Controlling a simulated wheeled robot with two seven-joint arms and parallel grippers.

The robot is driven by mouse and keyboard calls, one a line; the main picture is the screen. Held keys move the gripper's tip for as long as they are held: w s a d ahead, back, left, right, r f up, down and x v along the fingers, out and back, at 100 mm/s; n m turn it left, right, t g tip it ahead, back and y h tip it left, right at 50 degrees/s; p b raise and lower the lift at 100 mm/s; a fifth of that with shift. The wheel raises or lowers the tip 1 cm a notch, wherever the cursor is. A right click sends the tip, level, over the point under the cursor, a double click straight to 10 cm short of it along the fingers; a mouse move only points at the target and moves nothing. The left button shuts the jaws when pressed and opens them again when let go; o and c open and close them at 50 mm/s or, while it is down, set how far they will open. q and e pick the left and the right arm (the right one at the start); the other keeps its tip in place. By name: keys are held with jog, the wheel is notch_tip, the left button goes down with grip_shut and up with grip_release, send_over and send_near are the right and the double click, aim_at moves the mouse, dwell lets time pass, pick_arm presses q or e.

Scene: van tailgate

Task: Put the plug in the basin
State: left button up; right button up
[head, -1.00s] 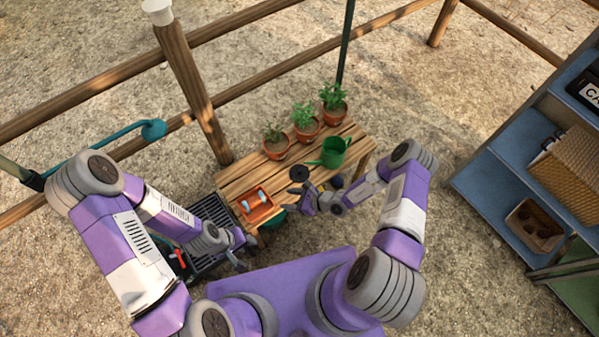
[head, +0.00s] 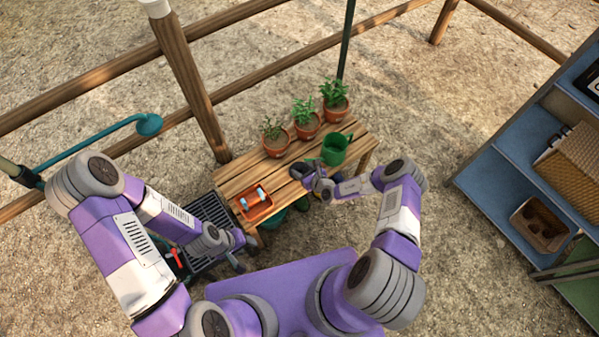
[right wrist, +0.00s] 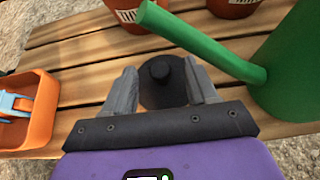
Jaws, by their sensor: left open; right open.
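The plug, a dark round disc with a raised knob (right wrist: 163,92), lies on the slatted wooden table; it shows in the head view as a dark patch (head: 297,171), partly covered by my right gripper. My right gripper (head: 309,176) is open, with its fingers on either side of the plug in the right wrist view (right wrist: 163,78); I cannot tell whether they touch it. My left gripper (head: 243,252) is open and empty, low beside the black slatted grate (head: 213,243). I cannot clearly make out a basin.
A green watering can (head: 335,150) stands close to the right gripper, its spout reaching over near the plug. Several potted plants (head: 305,124) line the table's back edge. An orange tray (head: 256,208) with blue-and-white items is at the left. Blue shelves (head: 503,177) stand at right.

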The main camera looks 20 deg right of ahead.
jog(key=shift+w, duration=0.1)
jog(key=shift+a, duration=0.1)
grip_shut()
dwell(0.3)
